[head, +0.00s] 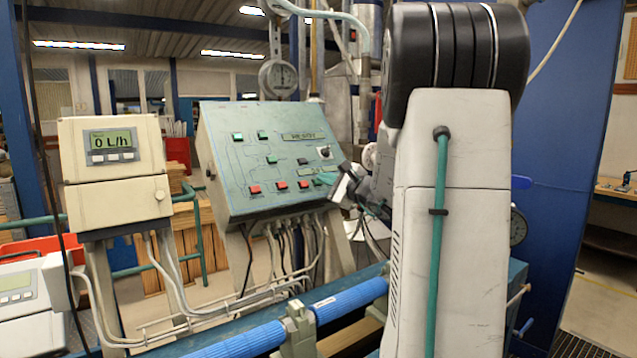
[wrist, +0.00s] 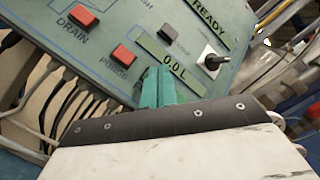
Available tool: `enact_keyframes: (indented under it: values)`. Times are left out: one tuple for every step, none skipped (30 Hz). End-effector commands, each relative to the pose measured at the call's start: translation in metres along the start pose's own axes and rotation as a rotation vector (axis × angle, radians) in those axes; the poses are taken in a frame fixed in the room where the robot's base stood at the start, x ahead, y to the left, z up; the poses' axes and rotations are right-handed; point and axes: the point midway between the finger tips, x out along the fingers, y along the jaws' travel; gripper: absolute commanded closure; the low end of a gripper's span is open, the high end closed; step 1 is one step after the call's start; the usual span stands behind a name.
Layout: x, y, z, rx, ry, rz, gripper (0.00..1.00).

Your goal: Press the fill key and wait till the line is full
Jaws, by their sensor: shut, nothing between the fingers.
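The sloped green control panel (head: 225,190) carries several green and red keys, a dark key (head: 302,161) and a black knob (head: 324,152). In the wrist view, red keys labelled DRAIN (wrist: 82,15) and PURGE (wrist: 123,54) show. I cannot tell which key is fill; the other labels are unreadable or out of view. One display reads READY (wrist: 210,20); another reads 0.0 L (wrist: 168,60). My gripper (wrist: 158,88) is shut and empty. Its green fingertips (head: 326,178) are at the panel's lower right, just below the 0.0 L display and right of PURGE. Contact cannot be told.
A cream meter box (head: 118,175) left of the panel reads 0 L/h. Cables hang below the panel. A blue pipe (head: 345,300) runs along the bench in front. A round gauge (head: 278,78) stands behind the panel. Open air lies before the panel's left half.

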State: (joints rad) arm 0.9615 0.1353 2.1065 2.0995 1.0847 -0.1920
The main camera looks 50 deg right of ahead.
Motion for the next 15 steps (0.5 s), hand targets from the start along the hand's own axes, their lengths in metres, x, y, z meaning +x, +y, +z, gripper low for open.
enact_keyframes:
  values:
    - [0.0006,0.0004,-0.0003,0.0,0.0,0.0,1.0]
    - [0.0008,0.0006,-0.0005,0.0,0.0,0.0,1.0]
    - [0.0011,0.0009,-0.0008,0.0,0.0,0.0,1.0]
    - [0.0014,0.001,-0.0009,0.0,0.0,0.0,1.0]
    - [0.0016,0.0012,-0.0011,0.0,0.0,0.0,1.0]
    - [0.002,0.0015,-0.0014,0.0,0.0,0.0,1.0]
    - [0.0022,0.0016,-0.0016,0.0,0.0,0.0,1.0]
    - [0.0025,0.0018,-0.0018,0.0,0.0,0.0,1.0]
    - [0.0028,0.0021,-0.0021,0.0,0.0,0.0,1.0]
    - [0.0031,0.0023,-0.0023,0.0,0.0,0.0,1.0]
    - [0.0033,0.0025,-0.0025,0.0,0.0,0.0,1.0]
    - [0.0036,0.0027,-0.0028,0.0,0.0,0.0,1.0]
    - [0.0039,0.003,-0.003,0.001,0.0,0.0,1.0]
    - [0.0041,0.0032,-0.0032,0.001,0.0,0.0,1.0]
    - [0.0041,0.0031,-0.0032,0.001,0.0,0.0,1.0]
